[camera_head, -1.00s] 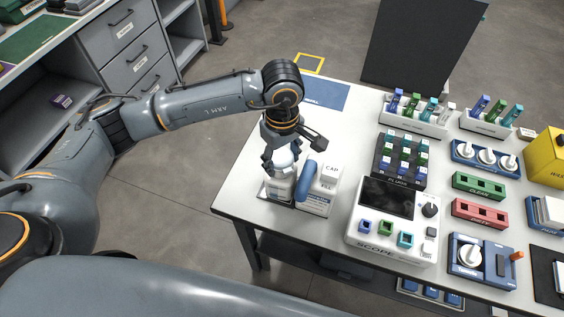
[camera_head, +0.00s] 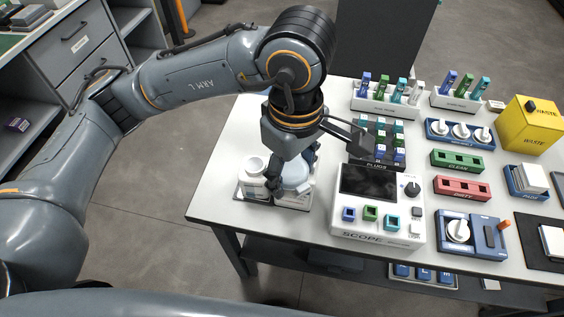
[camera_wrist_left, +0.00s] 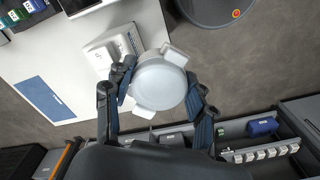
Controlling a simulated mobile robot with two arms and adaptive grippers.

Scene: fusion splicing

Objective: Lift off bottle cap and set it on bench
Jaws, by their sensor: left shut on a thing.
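My left gripper (camera_head: 292,182) is shut on a pale round cap (camera_head: 293,174), held above the white boxes at the bench's near left part. In the left wrist view my left gripper (camera_wrist_left: 152,100) has its dark fingers on both sides of the cap (camera_wrist_left: 160,84), whose flat top faces the camera. The white bottle (camera_head: 252,180) stands upright just left of the gripper, with its pale neck showing and the cap apart from it. The bench (camera_head: 221,150) is white. The cap's underside is hidden. My right gripper is not in view.
The white box (camera_head: 293,203) beside the bottle is mostly covered by the gripper. The scope (camera_head: 376,205) stands to the right, with the plugs rack (camera_head: 379,163) behind it. The bench has free room left of and behind the bottle. A blue mat (camera_wrist_left: 43,98) lies on it.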

